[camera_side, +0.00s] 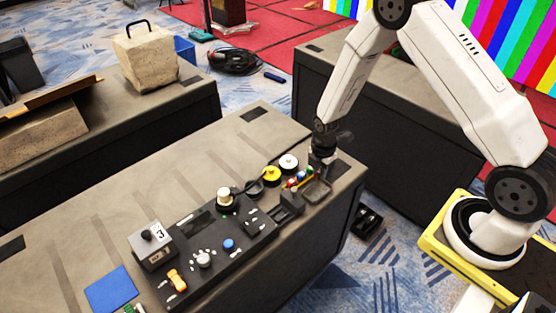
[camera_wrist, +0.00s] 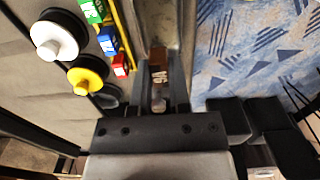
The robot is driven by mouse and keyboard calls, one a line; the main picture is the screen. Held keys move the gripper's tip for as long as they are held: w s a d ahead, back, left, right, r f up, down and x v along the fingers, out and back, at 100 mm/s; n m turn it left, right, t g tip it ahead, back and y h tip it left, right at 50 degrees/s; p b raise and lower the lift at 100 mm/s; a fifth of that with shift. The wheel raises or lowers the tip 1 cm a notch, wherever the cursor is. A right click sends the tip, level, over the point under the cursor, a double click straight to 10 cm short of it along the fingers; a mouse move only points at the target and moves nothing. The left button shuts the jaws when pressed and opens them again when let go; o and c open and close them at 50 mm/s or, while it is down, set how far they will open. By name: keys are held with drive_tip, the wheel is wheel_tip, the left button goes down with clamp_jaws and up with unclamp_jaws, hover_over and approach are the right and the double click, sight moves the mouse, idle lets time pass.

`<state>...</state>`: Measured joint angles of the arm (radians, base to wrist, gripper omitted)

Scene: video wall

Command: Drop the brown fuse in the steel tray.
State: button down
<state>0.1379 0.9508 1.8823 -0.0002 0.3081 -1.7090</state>
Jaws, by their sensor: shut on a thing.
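The brown fuse (camera_wrist: 158,58) shows in the wrist view between the two fingertips, with pale lettering on its body. My gripper (camera_wrist: 158,78) is shut on it. In the side view my gripper (camera_side: 322,155) points down above the far right end of the grey table, and the fuse cannot be made out there. The steel tray (camera_side: 318,192), shallow and dark grey, lies on the table below and just in front of my gripper. Whether the fuse is above the tray or beside it I cannot tell.
Green (camera_wrist: 92,10), blue (camera_wrist: 107,40) and red (camera_wrist: 120,65) fuses stand in a rack left of my gripper. Beside them are a white knob (camera_wrist: 53,40) and a yellow knob (camera_wrist: 85,80). A black control panel (camera_side: 215,245) fills the table's front. The table edge drops off nearby.

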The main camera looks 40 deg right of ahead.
drive_tip(key=shift+f, duration=2.6)
drive_tip(key=c, duration=0.5)
unclamp_jaws()
drive_tip(key=shift+r, duration=0.1)
drive_tip(key=shift+r, duration=3.35)
